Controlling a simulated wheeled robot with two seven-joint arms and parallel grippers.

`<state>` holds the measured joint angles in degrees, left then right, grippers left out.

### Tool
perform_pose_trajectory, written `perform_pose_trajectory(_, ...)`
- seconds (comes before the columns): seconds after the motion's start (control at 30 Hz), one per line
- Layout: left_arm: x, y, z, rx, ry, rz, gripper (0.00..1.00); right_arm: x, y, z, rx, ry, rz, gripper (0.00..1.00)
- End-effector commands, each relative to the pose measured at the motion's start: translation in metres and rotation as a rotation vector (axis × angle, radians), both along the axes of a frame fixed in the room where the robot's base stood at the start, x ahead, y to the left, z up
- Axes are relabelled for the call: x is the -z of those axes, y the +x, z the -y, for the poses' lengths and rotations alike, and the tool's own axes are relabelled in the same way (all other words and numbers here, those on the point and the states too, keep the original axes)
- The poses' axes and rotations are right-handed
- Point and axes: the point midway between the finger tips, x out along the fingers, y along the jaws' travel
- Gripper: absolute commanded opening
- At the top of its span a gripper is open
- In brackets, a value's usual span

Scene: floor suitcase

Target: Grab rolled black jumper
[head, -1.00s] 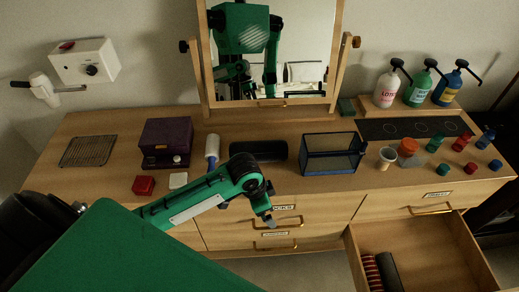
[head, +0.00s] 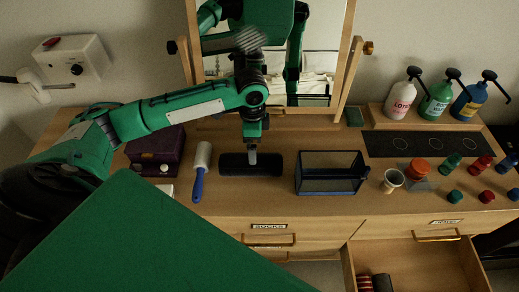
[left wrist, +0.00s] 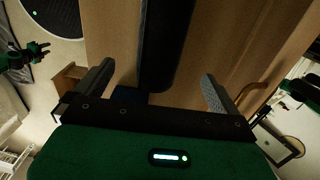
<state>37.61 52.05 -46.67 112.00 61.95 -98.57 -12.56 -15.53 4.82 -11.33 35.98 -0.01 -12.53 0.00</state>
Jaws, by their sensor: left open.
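A black, long, rounded thing (head: 235,165) lies on the dresser top; I cannot tell whether it is the rolled jumper or a tray. My left gripper (head: 252,158) points down over its middle. In the left wrist view the gripper (left wrist: 157,73) is open, and the black thing (left wrist: 168,45) shows between its fingers with nothing gripped. Another dark roll (head: 382,283) lies in the open drawer, beside a red striped roll (head: 364,284), partly cut off by the frame's lower edge. My right gripper is not seen.
A lint roller (head: 200,170) lies left of the black thing, with a purple box (head: 155,150) beyond. A glass box (head: 330,173) stands close to its right. A mirror (head: 322,60) rises behind. The open drawer (head: 450,265) juts out at front right.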

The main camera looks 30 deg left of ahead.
Motion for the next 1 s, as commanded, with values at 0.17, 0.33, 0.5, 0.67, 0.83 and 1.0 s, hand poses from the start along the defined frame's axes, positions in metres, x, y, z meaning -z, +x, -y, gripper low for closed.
perform_pose_trajectory(0.17,0.028,-0.002,-0.001,0.0,0.002,-0.007,1.0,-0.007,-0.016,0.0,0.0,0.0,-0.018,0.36)
perform_pose_trajectory(0.33,0.06,-0.001,-0.001,-0.001,0.0,-0.005,1.0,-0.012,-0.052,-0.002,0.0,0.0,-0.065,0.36)
perform_pose_trajectory(0.5,0.08,-0.001,-0.001,0.0,0.001,-0.003,1.0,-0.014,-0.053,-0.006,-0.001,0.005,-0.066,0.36)
perform_pose_trajectory(0.67,0.089,-0.001,-0.003,-0.001,0.002,-0.003,1.0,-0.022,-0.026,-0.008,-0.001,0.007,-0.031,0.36)
perform_pose_trajectory(0.83,0.112,0.0,-0.009,-0.001,0.002,-0.005,1.0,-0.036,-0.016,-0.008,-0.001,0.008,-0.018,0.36)
perform_pose_trajectory(1.0,0.132,0.001,-0.008,-0.001,0.0,-0.001,1.0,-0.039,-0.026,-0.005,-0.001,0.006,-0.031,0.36)
